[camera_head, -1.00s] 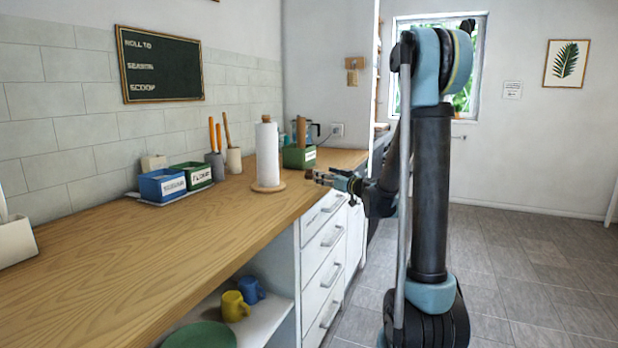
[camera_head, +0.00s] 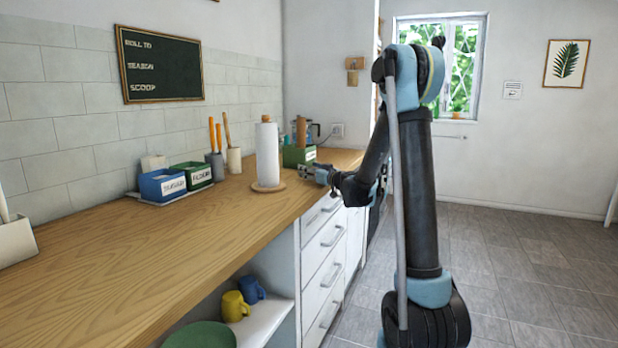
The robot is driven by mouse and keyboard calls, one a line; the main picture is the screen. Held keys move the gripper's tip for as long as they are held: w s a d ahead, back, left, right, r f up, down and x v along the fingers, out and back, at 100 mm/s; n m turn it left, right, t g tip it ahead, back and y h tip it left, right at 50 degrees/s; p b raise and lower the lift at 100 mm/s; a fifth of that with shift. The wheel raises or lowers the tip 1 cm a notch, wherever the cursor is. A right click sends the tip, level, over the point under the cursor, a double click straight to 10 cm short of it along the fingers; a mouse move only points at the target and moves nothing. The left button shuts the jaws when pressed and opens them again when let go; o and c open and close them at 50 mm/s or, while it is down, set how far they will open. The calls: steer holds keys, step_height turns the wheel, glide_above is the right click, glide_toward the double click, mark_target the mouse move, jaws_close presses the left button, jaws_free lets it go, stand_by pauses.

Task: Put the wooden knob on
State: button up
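I cannot make out a separate wooden knob for certain. A small wooden tip (camera_head: 266,118) tops the paper towel holder, whose white roll (camera_head: 267,155) stands upright on a round wooden base (camera_head: 268,187). My gripper (camera_head: 305,171) is over the counter's right edge, right of the roll and in front of the green box (camera_head: 298,155). It points left, apart from the roll. Its fingers are too small to show whether they are open or hold anything.
A blue bin (camera_head: 162,186) and a green bin (camera_head: 197,175) stand on a tray near the tiled wall. Utensil holders are behind them. The wooden counter's (camera_head: 150,250) front is clear. Mugs sit on the shelf below. White drawers (camera_head: 322,250) are under my gripper.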

steer(key=c, duration=1)
steer(key=shift+r, duration=0.1)
